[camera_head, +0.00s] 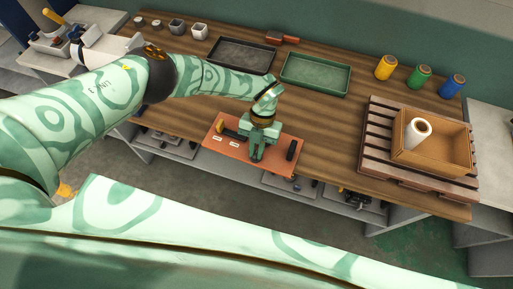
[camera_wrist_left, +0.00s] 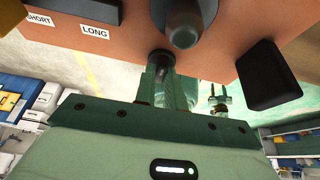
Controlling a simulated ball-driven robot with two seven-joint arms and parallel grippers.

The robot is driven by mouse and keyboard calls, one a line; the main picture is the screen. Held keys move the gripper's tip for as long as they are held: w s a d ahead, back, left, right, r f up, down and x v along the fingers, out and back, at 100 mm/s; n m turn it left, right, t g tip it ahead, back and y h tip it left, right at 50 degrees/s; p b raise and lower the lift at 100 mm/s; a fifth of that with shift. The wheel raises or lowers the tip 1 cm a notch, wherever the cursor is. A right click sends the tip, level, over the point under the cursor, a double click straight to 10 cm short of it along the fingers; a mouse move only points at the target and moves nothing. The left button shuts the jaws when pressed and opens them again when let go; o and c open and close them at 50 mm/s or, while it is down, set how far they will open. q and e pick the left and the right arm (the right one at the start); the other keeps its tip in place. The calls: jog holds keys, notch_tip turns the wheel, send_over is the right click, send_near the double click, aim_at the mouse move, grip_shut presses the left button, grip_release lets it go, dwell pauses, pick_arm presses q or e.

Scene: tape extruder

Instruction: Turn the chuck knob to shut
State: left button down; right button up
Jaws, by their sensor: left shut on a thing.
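An orange board (camera_head: 276,166) lies on the wooden bench near its front edge. My left gripper (camera_head: 257,153) points down over the middle of the board. In the left wrist view, my left gripper (camera_wrist_left: 163,88) is shut on a small dark knob (camera_wrist_left: 160,60), which its fingers partly hide. A thick grey cylinder (camera_wrist_left: 188,22) stands just beyond it. White labels SHORT (camera_wrist_left: 37,19) and LONG (camera_wrist_left: 95,31) sit on the board at left. A small green forked shape in the left wrist view, perhaps my right gripper (camera_wrist_left: 220,98), is too small to read.
A black block (camera_head: 292,150) stands at the board's right end. A dark tray (camera_head: 243,69) and a green tray (camera_head: 316,91) lie behind. A wooden box (camera_head: 456,159) on a pallet holds a white roll (camera_head: 417,132) at right. Coloured spools (camera_head: 419,77) stand behind it.

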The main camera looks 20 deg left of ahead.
pick_arm(q)
jog(key=c, duration=1.5)
grip_release()
jog(key=shift+o, duration=0.2)
jog(key=v, duration=1.6)
jog(key=shift+r+p, duration=0.2)
jog(key=shift+p, duration=0.1)
